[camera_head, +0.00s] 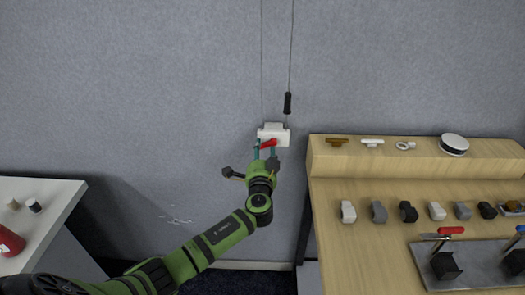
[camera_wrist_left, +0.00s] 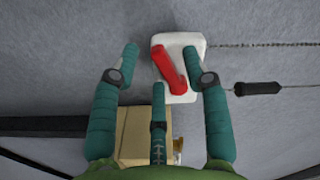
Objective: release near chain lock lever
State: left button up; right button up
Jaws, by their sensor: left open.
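The chain lock is a white block (camera_head: 273,130) on the grey wall, with a red lever (camera_head: 268,143) on its front. In the left wrist view the red lever (camera_wrist_left: 168,68) is tilted across the white plate (camera_wrist_left: 195,42). My left gripper (camera_head: 265,150) is open just in front of the lock. In the left wrist view its teal fingers (camera_wrist_left: 160,55) are spread, and the lever shows between them, closer to the right finger. That finger overlaps the plate's edge; I cannot tell whether it touches. My right gripper is not in view.
Chains rise from the lock, one with a black handle (camera_head: 287,103). A white table (camera_head: 60,190) stands at the left.

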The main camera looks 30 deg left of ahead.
pick_arm(q)
jog(key=shift+w, duration=0.15)
grip_shut()
jog(key=shift+a+r+m+p, duration=0.1)
jog(key=shift+r+m+p, duration=0.15)
jog(key=shift+m, duration=0.45)
jog(key=shift+a+r+m+p, duration=0.1)
jog(key=shift+r+m+p, duration=0.1)
jog(key=shift+m, duration=0.5)
grip_release()
